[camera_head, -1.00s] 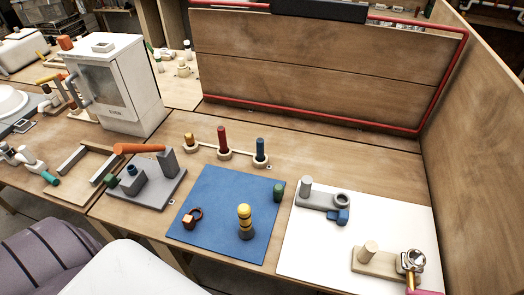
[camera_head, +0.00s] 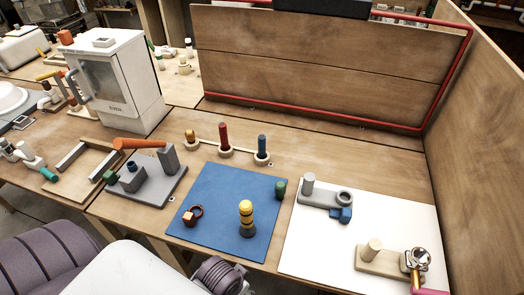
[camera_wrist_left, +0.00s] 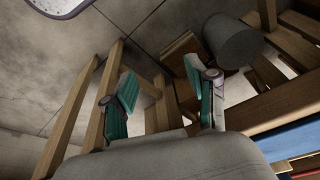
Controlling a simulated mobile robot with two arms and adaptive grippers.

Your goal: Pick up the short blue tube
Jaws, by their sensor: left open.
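A small dark blue cylinder (camera_head: 132,166) also shows on the grey fixture at the left; I cannot tell from the picture which of the two the task names. My left gripper shows only in the left wrist view (camera_wrist_left: 162,98). Its teal-padded fingers are apart with nothing between them, over the floor and wooden table legs. My right gripper is not in view.
A white mat (camera_head: 310,250) carries grey and beige fittings. A white cabinet (camera_head: 115,85) stands at the left; a wooden panel rises behind.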

